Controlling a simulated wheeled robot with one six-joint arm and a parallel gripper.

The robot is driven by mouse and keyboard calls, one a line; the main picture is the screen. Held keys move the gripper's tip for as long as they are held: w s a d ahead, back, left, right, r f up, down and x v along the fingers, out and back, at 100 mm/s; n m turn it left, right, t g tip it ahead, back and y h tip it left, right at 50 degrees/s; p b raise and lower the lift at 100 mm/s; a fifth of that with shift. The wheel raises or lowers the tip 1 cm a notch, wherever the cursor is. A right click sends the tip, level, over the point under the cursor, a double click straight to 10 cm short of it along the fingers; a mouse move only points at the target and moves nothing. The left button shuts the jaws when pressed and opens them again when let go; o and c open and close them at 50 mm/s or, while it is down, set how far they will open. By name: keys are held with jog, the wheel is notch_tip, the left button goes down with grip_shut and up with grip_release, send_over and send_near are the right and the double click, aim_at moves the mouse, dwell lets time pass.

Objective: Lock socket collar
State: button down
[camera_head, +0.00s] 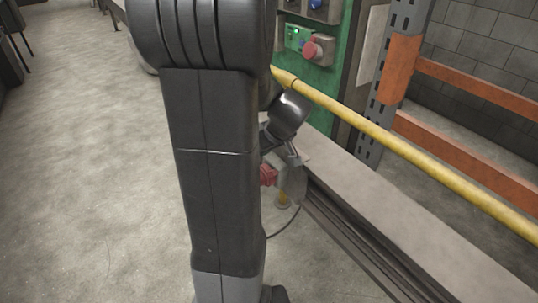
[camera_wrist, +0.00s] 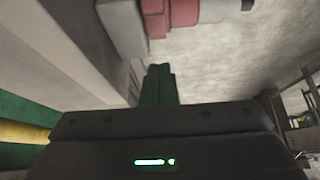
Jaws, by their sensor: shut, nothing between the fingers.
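A red socket (camera_head: 268,175), likely with its collar, sits on the left side of a grey housing (camera_head: 291,180) on a low post in the head view, partly hidden by my arm. In the wrist view the red socket (camera_wrist: 185,12) shows at the top edge, cut off by the frame, beside the grey housing (camera_wrist: 122,12). My gripper (camera_wrist: 159,72) is shut and empty, its dark fingertips together just below the red part in the picture. In the head view my gripper (camera_head: 292,150) is close above the housing. I cannot tell whether it touches. The collar's locked state cannot be seen.
A yellow rail (camera_head: 400,147) runs diagonally past my wrist. A dark cable (camera_head: 290,225) hangs below the housing. The floor on the left is open.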

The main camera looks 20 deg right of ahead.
aim_at(274, 170)
jog(key=p+v, duration=0.1)
jog(key=v, duration=0.9)
jog(key=shift+w+r+p, duration=0.2)
jog(key=shift+w+p, duration=0.05)
jog(key=shift+p, duration=0.15)
jog(key=shift+a, duration=0.1)
